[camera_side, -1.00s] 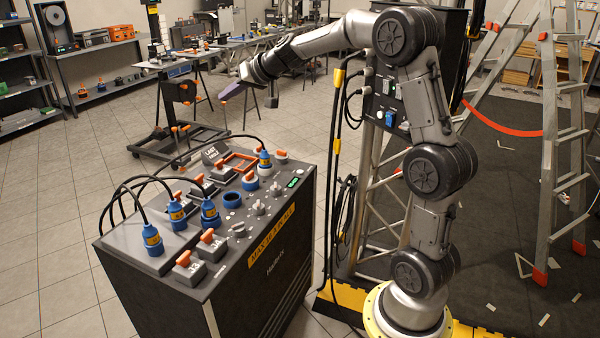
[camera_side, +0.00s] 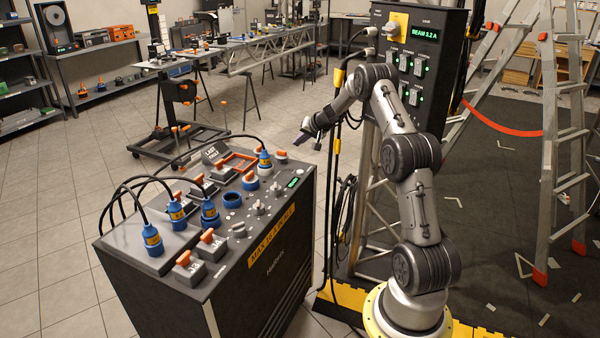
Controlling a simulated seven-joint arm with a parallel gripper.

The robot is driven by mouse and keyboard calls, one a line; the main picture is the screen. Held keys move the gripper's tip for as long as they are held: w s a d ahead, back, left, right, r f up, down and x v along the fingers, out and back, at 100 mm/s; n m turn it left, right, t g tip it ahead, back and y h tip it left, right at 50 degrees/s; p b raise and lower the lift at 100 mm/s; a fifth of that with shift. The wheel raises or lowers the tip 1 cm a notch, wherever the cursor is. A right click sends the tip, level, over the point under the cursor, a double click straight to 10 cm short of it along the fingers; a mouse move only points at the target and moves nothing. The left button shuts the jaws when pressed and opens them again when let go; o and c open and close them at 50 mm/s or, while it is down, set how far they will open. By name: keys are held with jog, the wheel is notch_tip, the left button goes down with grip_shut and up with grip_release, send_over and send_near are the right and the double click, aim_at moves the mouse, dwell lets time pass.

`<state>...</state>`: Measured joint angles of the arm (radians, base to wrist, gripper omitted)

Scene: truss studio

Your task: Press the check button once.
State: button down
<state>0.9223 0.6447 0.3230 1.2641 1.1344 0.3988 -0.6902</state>
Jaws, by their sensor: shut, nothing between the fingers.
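The dark console (camera_side: 215,285) stands left of my arm, with several controls on its sloped top. I cannot tell at this size which control is the check button; no legible label marks it. Small pale knobs (camera_side: 258,208) and a small green display (camera_side: 293,182) sit near the console's right edge. My gripper (camera_side: 298,142) is shut and empty, tilted down to the left. In the picture it appears just above the console's far right corner, with no visible contact with the console.
Blue plugs (camera_side: 152,240) with looping black cables and orange-topped switches (camera_side: 208,245) crowd the console's left and front. An upright control panel (camera_side: 418,60) with a green "BEAM 3.2 A" display stands behind my arm. A ladder (camera_side: 560,150) stands at right.

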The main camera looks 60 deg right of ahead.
aim_at(302, 174)
jog(key=shift+s+d+f, duration=0.1)
jog(key=shift+s+d, duration=0.25)
jog(key=shift+s, duration=0.05)
jog(key=shift+f, duration=4.4)
jog(key=shift+f, duration=0.2)
jog(key=shift+f, duration=0.2)
jog(key=shift+f, duration=0.5)
jog(key=shift+r, duration=0.85)
